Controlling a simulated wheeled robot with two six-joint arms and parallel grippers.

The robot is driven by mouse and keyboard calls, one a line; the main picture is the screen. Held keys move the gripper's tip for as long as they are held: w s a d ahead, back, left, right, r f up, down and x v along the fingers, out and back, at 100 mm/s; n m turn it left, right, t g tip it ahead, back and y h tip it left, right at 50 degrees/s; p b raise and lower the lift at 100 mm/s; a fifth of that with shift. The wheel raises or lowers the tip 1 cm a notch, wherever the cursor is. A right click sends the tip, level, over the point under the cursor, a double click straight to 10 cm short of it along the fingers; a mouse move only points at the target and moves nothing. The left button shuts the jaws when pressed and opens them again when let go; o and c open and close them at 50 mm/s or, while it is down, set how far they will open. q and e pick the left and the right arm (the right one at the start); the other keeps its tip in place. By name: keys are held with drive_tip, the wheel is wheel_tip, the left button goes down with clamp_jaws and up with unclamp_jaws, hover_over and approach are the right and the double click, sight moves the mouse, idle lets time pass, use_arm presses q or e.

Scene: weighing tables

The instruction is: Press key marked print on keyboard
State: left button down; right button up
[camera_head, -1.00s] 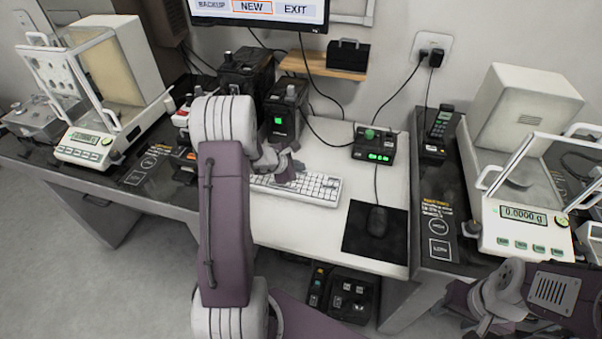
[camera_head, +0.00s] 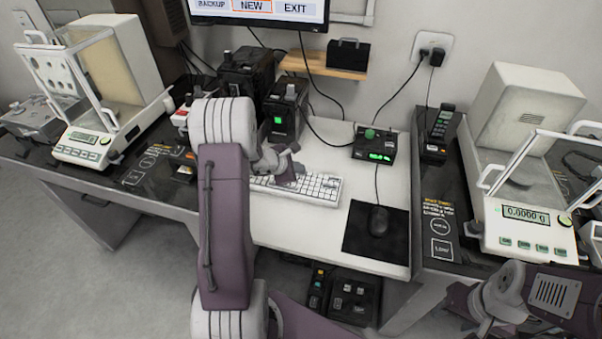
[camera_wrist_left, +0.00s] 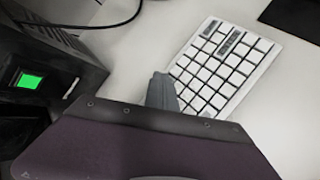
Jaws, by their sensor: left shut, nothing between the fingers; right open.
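The white keyboard (camera_head: 318,187) lies on the white middle desk, its left part hidden behind my left arm and gripper. My left gripper (camera_head: 290,178) is shut and empty over the keyboard's left part. In the left wrist view its fingertips (camera_wrist_left: 161,88) point at the edge of the keyboard (camera_wrist_left: 228,72); I cannot tell whether they touch a key. I cannot make out the print key. My right gripper (camera_head: 468,302) is open at the lower right, away from the keyboard.
A monitor (camera_head: 262,8) shows BACKUP, NEW and EXIT, with NEW framed orange. A black device with a green light (camera_head: 287,112) stands behind the keyboard. A mouse (camera_head: 378,220) lies on a dark pad (camera_head: 360,246) to the right. Balances (camera_head: 85,148) (camera_head: 525,232) stand on both sides.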

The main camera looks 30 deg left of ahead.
use_arm(q)
drive_tip(key=shift+r, duration=0.15)
drive_tip(key=shift+r+p, duration=0.5)
drive_tip(key=shift+r, duration=0.15)
wheel_tip(320, 180, up, 5)
drive_tip(key=p, duration=0.3)
drive_tip(key=shift+p, duration=0.35)
idle(0.5)
